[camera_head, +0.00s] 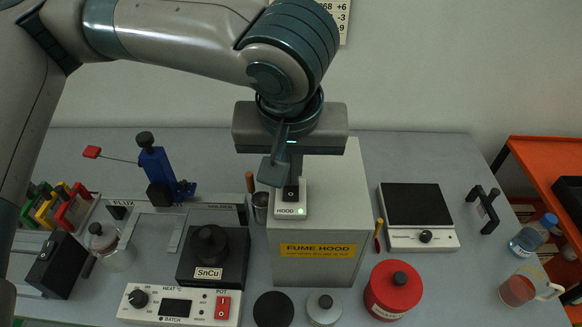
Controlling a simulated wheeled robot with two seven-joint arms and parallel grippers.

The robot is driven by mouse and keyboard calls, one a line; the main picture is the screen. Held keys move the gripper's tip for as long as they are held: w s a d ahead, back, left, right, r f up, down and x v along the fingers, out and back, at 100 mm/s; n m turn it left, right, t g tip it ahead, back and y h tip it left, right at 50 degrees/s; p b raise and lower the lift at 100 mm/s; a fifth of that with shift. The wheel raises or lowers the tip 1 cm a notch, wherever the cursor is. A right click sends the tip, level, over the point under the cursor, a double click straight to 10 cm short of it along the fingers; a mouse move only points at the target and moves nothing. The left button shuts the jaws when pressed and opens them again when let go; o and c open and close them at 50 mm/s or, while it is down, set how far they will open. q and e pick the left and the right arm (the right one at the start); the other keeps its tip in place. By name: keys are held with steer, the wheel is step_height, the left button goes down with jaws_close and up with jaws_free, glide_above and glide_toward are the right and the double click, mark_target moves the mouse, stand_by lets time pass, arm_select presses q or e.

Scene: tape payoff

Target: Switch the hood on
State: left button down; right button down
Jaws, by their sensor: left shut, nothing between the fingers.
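The fume hood (318,270) is a light grey box with a yellow FUME HOOD label, in the middle of the bench. A small white switch box (291,211) marked HOOD sits at its top front left. A small green light shows at the right of the HOOD label. My left gripper (290,192) points down, shut and empty, with its tips right at the switch box. The fingers cover the upper part of the switch box, so the switch itself is hidden. I cannot tell whether they touch it. My right gripper is not in view.
Left of the hood are a solder pot (210,255) marked SnCu, a heat controller (180,305) with a red switch, and a blue clamp stand (160,175). A red canister (393,288) stands in front right. A black-topped hotplate (418,212) stands right.

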arm_select(q)
steer(key=shift+s+f, duration=0.1)
steer(key=shift+s, duration=0.75)
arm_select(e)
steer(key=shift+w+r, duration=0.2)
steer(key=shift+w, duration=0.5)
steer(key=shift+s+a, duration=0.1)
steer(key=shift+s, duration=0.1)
